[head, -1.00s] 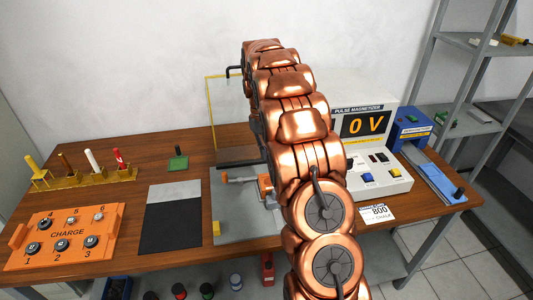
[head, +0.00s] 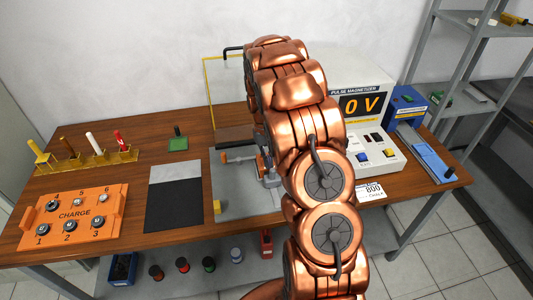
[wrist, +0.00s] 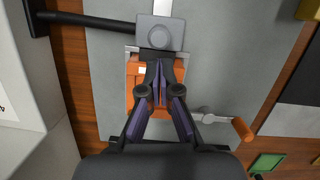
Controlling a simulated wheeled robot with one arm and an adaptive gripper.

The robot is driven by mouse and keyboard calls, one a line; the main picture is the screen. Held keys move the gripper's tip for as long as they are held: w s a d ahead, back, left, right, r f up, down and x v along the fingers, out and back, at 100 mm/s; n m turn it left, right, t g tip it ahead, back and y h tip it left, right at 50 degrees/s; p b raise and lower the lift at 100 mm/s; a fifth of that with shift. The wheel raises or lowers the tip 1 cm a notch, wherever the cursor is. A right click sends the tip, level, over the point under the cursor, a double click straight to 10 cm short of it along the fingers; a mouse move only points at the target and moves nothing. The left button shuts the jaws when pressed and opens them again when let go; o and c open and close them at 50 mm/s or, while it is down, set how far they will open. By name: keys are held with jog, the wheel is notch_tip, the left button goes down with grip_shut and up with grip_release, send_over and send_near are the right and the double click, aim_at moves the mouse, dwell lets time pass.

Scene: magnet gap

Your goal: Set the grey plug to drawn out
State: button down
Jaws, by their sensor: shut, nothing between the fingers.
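My gripper (wrist: 157,78) points away from the camera in the wrist view. Its fingers are together with nothing between them. The fingertips are over an orange part (wrist: 142,95) and just short of a grey block (wrist: 160,33) with a round boss on its face. This block may be the grey plug, but I cannot tell for sure. I cannot tell whether the fingertips touch it. In the head view my own copper arm hides the gripper and most of the fixture there.
A grey base plate (head: 232,203) carries a clamp with an orange handle (wrist: 243,128). A black bar (wrist: 85,20) reaches in near the block. The pulse magnetizer (head: 370,115) stands right of my arm. An orange charge tray (head: 72,217) and a black mat (head: 175,207) lie left.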

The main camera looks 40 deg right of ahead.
aim_at(272, 172)
jog(key=shift+s+a, duration=0.1)
jog(key=shift+s, duration=0.35)
jog(key=shift+s+a+b, duration=0.35)
jog(key=shift+s+b, duration=0.2)
jog(key=shift+s, duration=0.3)
jog(key=shift+s+a+b, duration=0.35)
jog(key=shift+s+b, duration=0.15)
jog(key=shift+s, duration=0.3)
jog(key=shift+w+f, duration=0.1)
jog(key=shift+w, duration=0.4)
jog(key=w, duration=0.1)
jog(key=w+d+b, duration=0.1)
jog(key=w, duration=0.1)
jog(key=shift+w+d+r, duration=0.1)
jog(key=shift+w+r, duration=0.1)
jog(key=shift+w, duration=0.05)
jog(key=b+v, duration=0.2)
jog(key=v, duration=0.7)
jog(key=shift+r+b, duration=0.4)
